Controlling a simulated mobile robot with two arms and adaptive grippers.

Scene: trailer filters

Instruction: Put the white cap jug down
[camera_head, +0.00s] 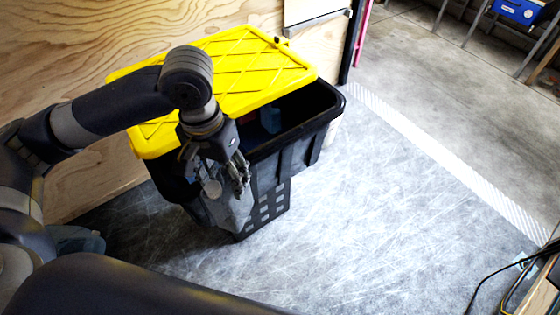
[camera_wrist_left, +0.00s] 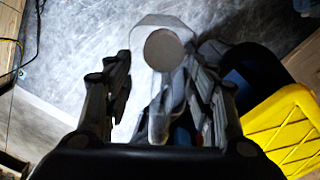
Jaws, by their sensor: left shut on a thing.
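The jug (camera_head: 234,208) has a translucent grey-white body and a pale round cap (camera_head: 212,188). My left gripper (camera_head: 226,178) is shut on it and holds it in front of the near side of the black tote. The head view does not clearly show whether the jug's bottom touches anything. My right gripper is not in view.
A black tote (camera_head: 304,148) stands against a plywood wall (camera_head: 60,40). Its yellow lid (camera_head: 245,65) lies askew, leaving the right end open, with something blue (camera_head: 271,120) inside. The grey floor (camera_head: 390,220) to the right is clear. Cables (camera_head: 505,290) lie at the lower right.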

